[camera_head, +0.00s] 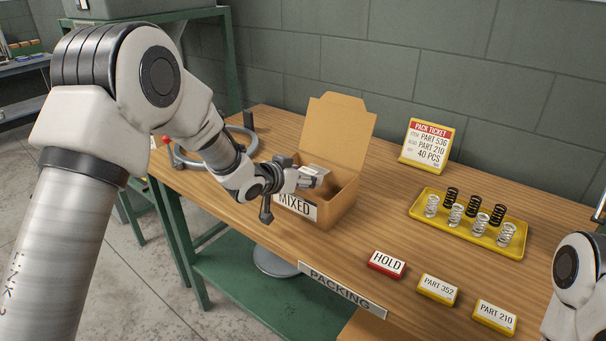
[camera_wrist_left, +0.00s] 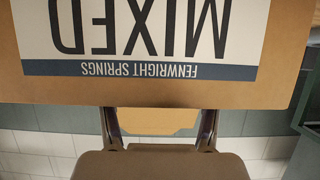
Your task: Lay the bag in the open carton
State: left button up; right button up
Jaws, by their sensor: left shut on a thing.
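The open carton (camera_head: 338,208) stands on the wooden bench with its lid flap (camera_head: 340,128) raised at the back and a MIXED label on its front. In the left wrist view its front panel (camera_wrist_left: 290,60) fills the top, with the label upside down. My left gripper (camera_head: 318,174) reaches over the carton's left rim, its fingertips at the mouth. It is shut on the bag, which I cannot clearly make out at the fingertips. In the left wrist view the finger ends of my left gripper (camera_wrist_left: 160,112) pass behind the carton's edge. My right gripper is out of view.
A yellow tray (camera_head: 425,213) with several black and silver springs lies to the right. A pack ticket stand (camera_head: 427,145) is behind it. A red HOLD block (camera_head: 387,264) and yellow part blocks (camera_head: 438,290) line the front edge. Bare bench separates carton and tray.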

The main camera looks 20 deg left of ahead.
pick_arm(q)
jog(key=o, duration=1.3)
jog(key=shift+r, duration=0.3)
jog(key=shift+r+p, duration=0.45)
jog(key=shift+r, duration=0.1)
jog(key=v, duration=0.8)
jog(key=b+v, duration=0.1)
jog(key=v, duration=0.3)
jog(key=shift+s+f, duration=0.15)
jog(key=shift+f, duration=0.15)
